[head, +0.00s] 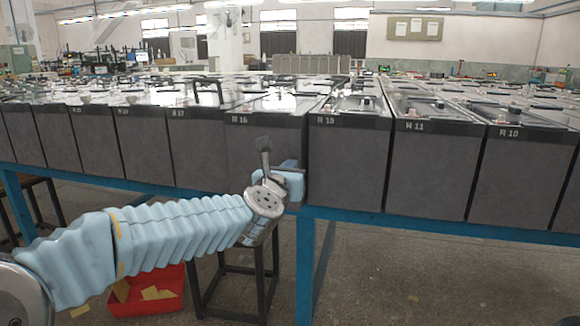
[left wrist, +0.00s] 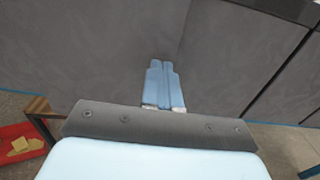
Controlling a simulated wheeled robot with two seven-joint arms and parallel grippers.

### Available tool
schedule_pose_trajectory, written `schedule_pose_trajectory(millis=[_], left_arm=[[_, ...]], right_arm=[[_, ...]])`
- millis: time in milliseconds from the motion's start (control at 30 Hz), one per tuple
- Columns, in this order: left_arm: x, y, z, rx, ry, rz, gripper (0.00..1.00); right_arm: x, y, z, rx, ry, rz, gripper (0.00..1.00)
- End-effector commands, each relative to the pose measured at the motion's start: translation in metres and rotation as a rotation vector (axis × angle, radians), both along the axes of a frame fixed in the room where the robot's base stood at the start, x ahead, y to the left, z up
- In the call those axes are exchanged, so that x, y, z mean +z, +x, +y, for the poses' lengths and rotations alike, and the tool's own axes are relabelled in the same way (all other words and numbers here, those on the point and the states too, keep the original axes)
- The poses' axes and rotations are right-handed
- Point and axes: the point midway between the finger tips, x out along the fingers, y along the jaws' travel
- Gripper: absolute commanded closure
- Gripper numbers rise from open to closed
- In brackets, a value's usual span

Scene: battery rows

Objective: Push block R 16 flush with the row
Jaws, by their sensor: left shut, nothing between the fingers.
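Block R 16 (head: 262,136) is a dark grey battery block with a black label strip, standing in the row between R 17 (head: 192,150) and the block on its right (head: 348,165). Its front seems to stand a little forward of R 17; the exact offset is unclear. My left gripper (head: 289,164) is in front of the lower right part of R 16, partly hidden by its own wrist. In the left wrist view its blue fingers (left wrist: 165,70) are together and empty, pointing at a grey block face near a seam. I cannot tell whether they touch. My right gripper is out of view.
The row stands on a blue-framed table (head: 440,227); R 11 (head: 430,170) and R 10 (head: 522,180) are further right. A red bin (head: 145,303) and a dark stool (head: 265,285) are below. The floor at lower right is clear.

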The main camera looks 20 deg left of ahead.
Motion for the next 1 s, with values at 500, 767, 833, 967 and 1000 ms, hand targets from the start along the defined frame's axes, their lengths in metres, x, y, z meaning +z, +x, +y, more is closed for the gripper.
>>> schedule_pose_trajectory(millis=[500,767,833,967,1000], left_arm=[[-0.004,0.019,0.0,0.001,0.0,0.001,1.0],[0.0,0.055,0.001,0.003,0.001,-0.002,1.0],[0.001,0.056,0.001,0.003,0.001,-0.003,1.0],[0.002,0.056,0.001,0.003,0.002,-0.004,1.0],[0.002,0.056,0.001,0.004,0.002,-0.004,1.0]], right_arm=[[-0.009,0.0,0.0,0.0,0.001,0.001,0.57],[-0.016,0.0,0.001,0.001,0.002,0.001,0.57],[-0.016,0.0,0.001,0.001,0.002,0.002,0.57],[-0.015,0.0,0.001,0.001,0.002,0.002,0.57],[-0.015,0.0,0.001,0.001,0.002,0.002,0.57]])
